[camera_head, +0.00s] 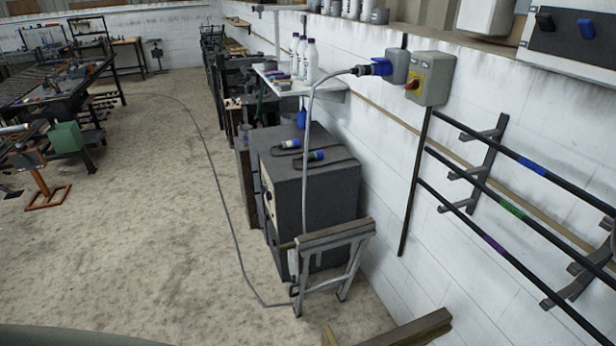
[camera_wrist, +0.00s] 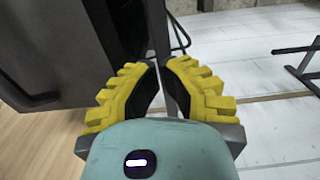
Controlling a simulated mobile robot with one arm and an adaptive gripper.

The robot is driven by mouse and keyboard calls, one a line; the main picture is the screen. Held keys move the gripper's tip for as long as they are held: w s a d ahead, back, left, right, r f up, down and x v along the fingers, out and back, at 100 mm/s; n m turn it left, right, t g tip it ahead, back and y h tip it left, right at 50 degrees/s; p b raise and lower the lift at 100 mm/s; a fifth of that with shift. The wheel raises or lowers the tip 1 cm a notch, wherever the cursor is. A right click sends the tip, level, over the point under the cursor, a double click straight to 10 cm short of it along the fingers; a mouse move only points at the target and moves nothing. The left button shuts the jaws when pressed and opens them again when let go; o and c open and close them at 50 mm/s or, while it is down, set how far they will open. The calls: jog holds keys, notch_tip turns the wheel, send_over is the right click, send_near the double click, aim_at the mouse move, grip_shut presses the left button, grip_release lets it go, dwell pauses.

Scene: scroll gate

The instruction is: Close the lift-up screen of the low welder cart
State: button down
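A dark grey cabinet-like box (camera_head: 312,185) stands against the white wall in the head view. It may be the welder cart, but I cannot be sure. In the wrist view, a large dark grey body (camera_wrist: 55,55) with a dark handle (camera_wrist: 30,98) fills the upper left. My gripper (camera_wrist: 158,66) has yellow ribbed fingers with dark pads, their tips close together. A thin grey edge shows between them; whether they touch it is unclear. My gripper is not identifiable in the head view.
A small sawhorse (camera_head: 335,240) stands in front of the box. A grey cable runs from the wall plug (camera_head: 378,67) and across the floor. Wall racks hold long dark bars (camera_head: 510,206) at right. The concrete floor (camera_head: 155,220) at left is mostly clear.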

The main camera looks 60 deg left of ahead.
notch_tip(320, 180, down, 3)
jog(key=shift+r+b, duration=0.2)
jog(key=shift+b, duration=1)
notch_tip(320, 180, down, 30)
jog(key=b, duration=2.7)
notch_tip(320, 180, up, 14)
jog(key=p, duration=0.8)
jog(key=shift+r, duration=0.15)
